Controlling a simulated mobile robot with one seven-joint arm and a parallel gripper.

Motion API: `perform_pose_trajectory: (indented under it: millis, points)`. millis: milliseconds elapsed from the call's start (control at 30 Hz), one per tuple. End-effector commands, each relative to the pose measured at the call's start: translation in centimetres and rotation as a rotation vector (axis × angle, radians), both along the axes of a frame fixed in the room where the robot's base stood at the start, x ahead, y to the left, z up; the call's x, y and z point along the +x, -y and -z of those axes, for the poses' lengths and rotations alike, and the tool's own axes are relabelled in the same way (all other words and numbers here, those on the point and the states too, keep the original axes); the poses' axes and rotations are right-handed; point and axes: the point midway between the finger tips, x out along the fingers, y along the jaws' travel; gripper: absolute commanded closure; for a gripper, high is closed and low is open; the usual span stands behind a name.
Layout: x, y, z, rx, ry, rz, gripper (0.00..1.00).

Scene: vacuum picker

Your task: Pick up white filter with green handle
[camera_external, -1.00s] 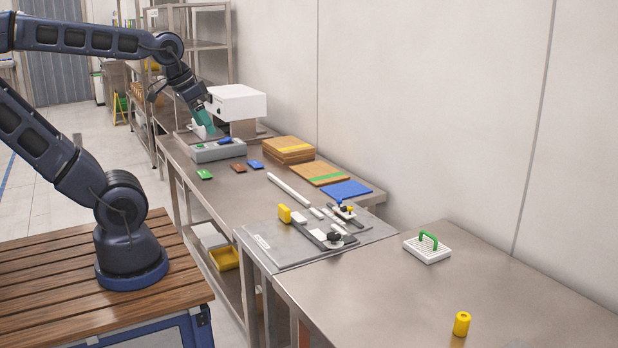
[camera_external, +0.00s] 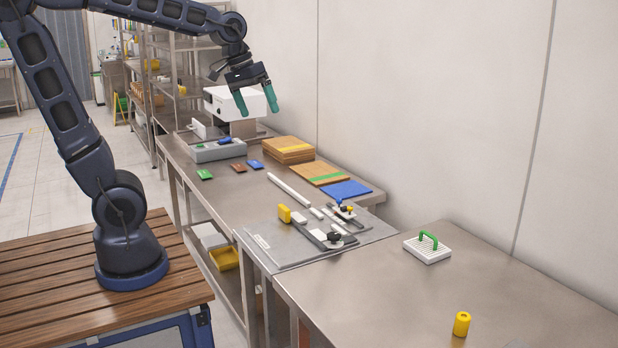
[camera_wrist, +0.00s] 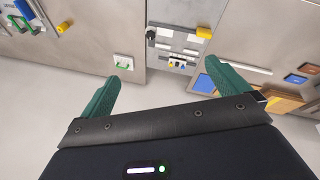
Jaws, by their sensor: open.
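The white filter with a green handle (camera_external: 427,249) lies on the steel table at the right in the external view, its arched handle (camera_external: 428,237) upward. The filter also shows small in the wrist view (camera_wrist: 123,62), beyond the left fingertip. My gripper (camera_external: 256,99) has two green fingers spread apart with nothing between them. It hangs in the air in front of the white machine at the back, well away from the filter. In the wrist view, the open fingers (camera_wrist: 163,70) point toward the tables.
A grey plate (camera_external: 290,252) with a fixture and a yellow block (camera_external: 284,214) lies left of the filter. A yellow cylinder (camera_external: 461,324) stands in front of it. Brown boards (camera_external: 288,152) and a blue sheet (camera_external: 346,191) lie farther back. The steel around the filter is clear.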

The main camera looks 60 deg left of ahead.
Motion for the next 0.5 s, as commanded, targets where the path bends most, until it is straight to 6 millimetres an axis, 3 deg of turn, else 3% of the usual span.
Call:
perform_pose_trajectory:
  millis: [267, 500]
  points:
    - [7.8, 2.5, 0.8, -0.108, -0.089, -0.16, 0.0]
    - [14.3, 5.0, 2.6, -0.186, -0.169, -0.303, 0.0]
